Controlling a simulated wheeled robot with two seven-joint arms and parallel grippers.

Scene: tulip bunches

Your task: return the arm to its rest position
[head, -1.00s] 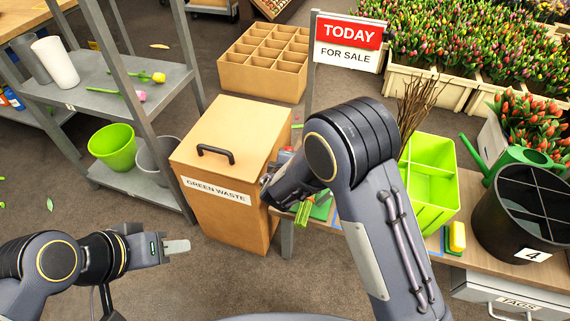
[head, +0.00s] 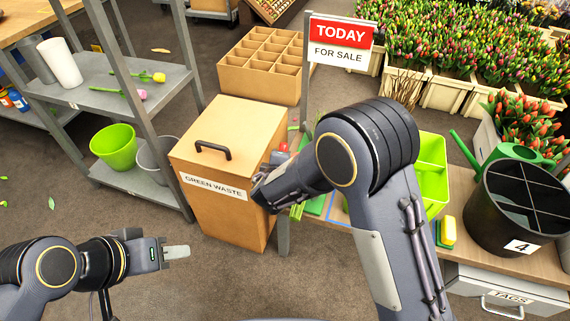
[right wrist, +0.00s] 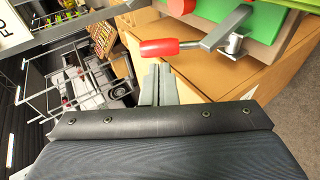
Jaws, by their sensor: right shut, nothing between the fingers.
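My right arm reaches over the bench from the lower right in the head view, its wrist and hand (head: 272,188) beside the green waste bin (head: 232,130). The hand's fingertips are hidden there. In the right wrist view the right gripper (right wrist: 159,82) is shut and empty, its fingers together just below a red-handled metal lever tool (right wrist: 165,48). They look apart from the handle, though the gap in depth is hard to tell. My left gripper (head: 176,252) hangs over open floor at lower left, seen side-on. Nothing shows in it, and its finger gap cannot be judged.
A bench (head: 368,250) carries a lime-green divided box (head: 432,180), a yellow sponge (head: 448,230) and a black bucket (head: 500,215). A sale sign (head: 341,42) stands behind it. A grey shelf (head: 165,90) is at left. The floor between the arms is clear.

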